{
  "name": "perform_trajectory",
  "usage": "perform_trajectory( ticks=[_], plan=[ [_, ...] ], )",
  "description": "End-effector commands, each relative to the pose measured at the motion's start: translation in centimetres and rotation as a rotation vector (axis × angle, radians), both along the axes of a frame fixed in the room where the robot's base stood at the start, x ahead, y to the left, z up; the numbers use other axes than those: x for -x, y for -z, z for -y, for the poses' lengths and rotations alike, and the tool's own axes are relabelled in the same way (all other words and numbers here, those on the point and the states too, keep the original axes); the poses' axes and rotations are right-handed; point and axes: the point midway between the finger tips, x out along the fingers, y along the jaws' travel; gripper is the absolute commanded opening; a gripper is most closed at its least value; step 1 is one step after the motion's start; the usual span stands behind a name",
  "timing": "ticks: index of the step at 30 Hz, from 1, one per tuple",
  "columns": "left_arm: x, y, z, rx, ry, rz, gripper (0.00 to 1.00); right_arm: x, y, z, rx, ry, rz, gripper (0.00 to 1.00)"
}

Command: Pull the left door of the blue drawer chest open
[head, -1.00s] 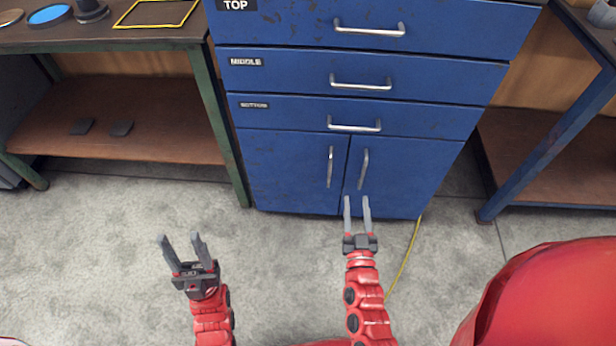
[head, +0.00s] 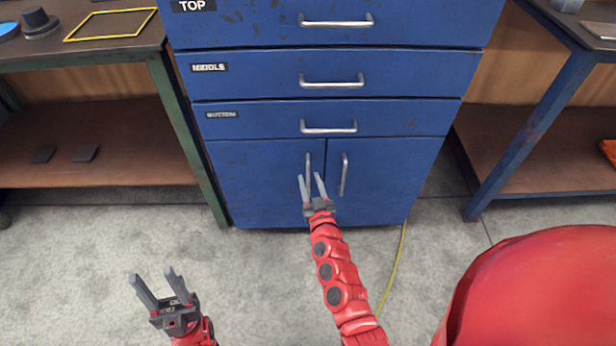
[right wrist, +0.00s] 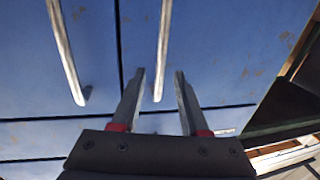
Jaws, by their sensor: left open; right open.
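The blue drawer chest (head: 330,65) stands ahead with its two lower doors closed. The left door (head: 250,180) has a vertical silver handle (head: 308,170) near the middle seam. The right door (head: 385,180) has a matching handle (head: 344,175). My right gripper (head: 310,177) is open and empty in front of the left door's handle, its fingers covering the lower part. In the right wrist view the left door's handle (right wrist: 163,50) lines up between the open fingers (right wrist: 159,75); I cannot tell the depth gap. My left gripper (head: 153,275) is open and empty, low over the floor.
Three drawers with silver bar handles are above the doors, all shut. A workbench (head: 90,188) stands left of the chest and another bench (head: 540,180) right. A yellow cable (head: 396,265) lies on the floor. The concrete floor (head: 240,275) before the chest is clear.

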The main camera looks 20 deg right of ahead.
Motion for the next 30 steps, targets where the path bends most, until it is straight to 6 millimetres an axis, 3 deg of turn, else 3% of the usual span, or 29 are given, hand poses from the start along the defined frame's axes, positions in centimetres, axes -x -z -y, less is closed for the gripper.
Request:
perform_trajectory(
  ticks=[6, 17, 24, 30],
  plan=[
    [0.0, 0.6, 0.0, 0.0, 0.0, 0.0, 0.5, -2.4, 0.1, 0.2, 0.0, 0.001, 0.0, 0.44],
    [0.0, 0.6, 0.0, 0.0, 0.0, 0.0, 0.5, -2.8, 0.0, 0.3, 0.0, 0.001, -0.001, 0.44],
    [0.0, 0.6, 0.0, 0.0, 0.0, 0.0, 0.5, -2.8, 0.0, 0.3, 0.0, 0.001, -0.001, 0.01],
    [0.0, 0.6, 0.0, 0.0, 0.0, 0.0, 0.5, -2.8, 0.1, 0.3, 0.0, 0.001, -0.001, 0.0]
  ],
)
